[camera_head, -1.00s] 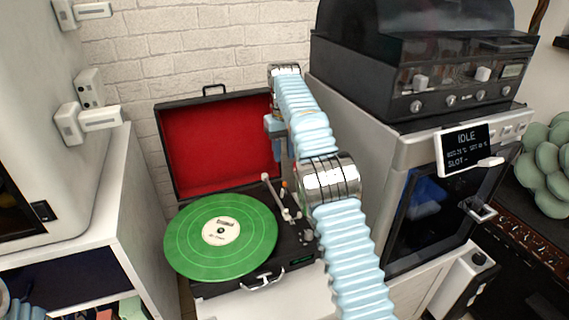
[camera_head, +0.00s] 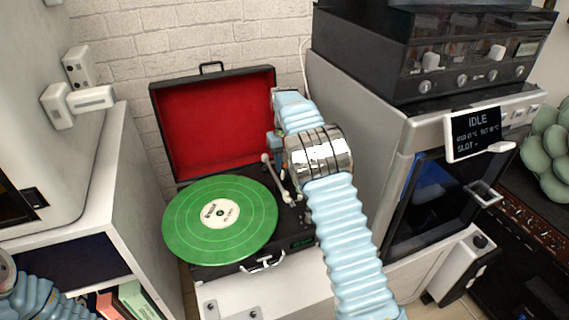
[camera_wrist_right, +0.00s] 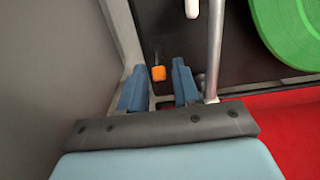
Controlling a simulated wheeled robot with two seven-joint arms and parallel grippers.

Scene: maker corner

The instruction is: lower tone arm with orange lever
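A black turntable case (camera_head: 225,268) with a red-lined open lid (camera_head: 218,122) carries a green record (camera_head: 185,222). The silver tone arm (camera_head: 270,170) stands at the record's right side; its tube (camera_wrist_right: 215,45) also shows in the right wrist view. The orange lever (camera_wrist_right: 158,73) sits between the two blue fingertips of my right gripper (camera_wrist_right: 158,66), with a gap visible on each side. In the head view my right arm hides most of that area and the lever. My right gripper is open. My left gripper is out of view.
A grey machine with a display (camera_head: 477,133) stands close to the right of my right arm. A white cabinet (camera_head: 105,190) stands left of the turntable. The brick wall (camera_head: 130,40) is behind the lid.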

